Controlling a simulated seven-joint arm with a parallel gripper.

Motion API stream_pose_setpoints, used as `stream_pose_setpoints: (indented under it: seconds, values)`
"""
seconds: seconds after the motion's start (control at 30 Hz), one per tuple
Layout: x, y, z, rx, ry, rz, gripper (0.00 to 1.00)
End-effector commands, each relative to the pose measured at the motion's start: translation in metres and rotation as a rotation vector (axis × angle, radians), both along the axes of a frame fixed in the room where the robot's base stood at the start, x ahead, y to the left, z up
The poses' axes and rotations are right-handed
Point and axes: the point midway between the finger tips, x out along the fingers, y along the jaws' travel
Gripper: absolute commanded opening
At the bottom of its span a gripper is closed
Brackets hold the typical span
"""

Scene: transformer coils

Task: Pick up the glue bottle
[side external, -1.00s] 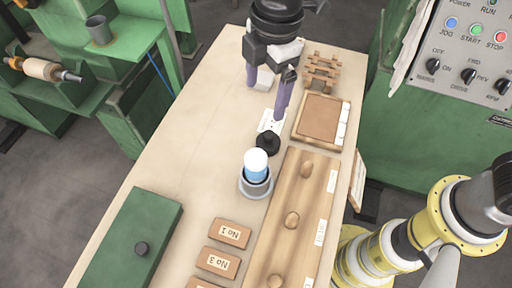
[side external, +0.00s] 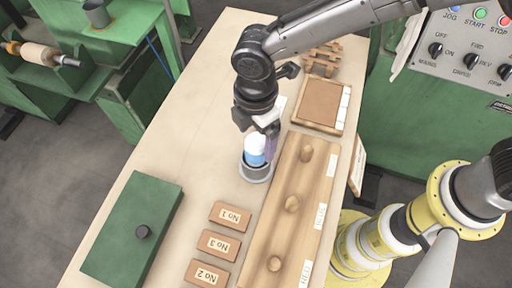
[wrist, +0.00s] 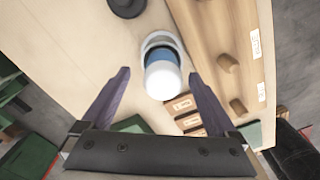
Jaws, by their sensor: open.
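The glue bottle (side external: 256,147), with a white top and a blue band, stands upright in a round grey holder (side external: 256,174) on the bench. My gripper (side external: 262,145) is at the bottle's upper part, pointing down, and partly hides it. In the wrist view the bottle (wrist: 163,80) shows between my two purple fingers, with a gap on each side. My gripper (wrist: 159,76) is open and holds nothing. In the side view one finger shows at the bottle's right; the other is hidden.
A wooden board with knobs (side external: 300,175) lies close at the bottle's right. Labelled blocks (side external: 219,243) lie in front. A green box with a black knob (side external: 133,228) is at the left. A framed brown tray (side external: 320,103) is behind. The bench's left middle (side external: 190,130) is clear.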

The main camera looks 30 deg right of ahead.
Motion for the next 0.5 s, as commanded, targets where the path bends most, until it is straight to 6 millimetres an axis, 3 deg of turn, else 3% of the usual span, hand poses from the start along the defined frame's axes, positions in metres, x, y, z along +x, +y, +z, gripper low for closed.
stream_pose_setpoints:
  seconds: [0.23,0.5]
  values:
    - [-0.005,0.001,-0.034,-0.003,0.003,0.0,0.94]
    - [-0.004,0.001,-0.04,-0.001,0.001,0.0,0.94]
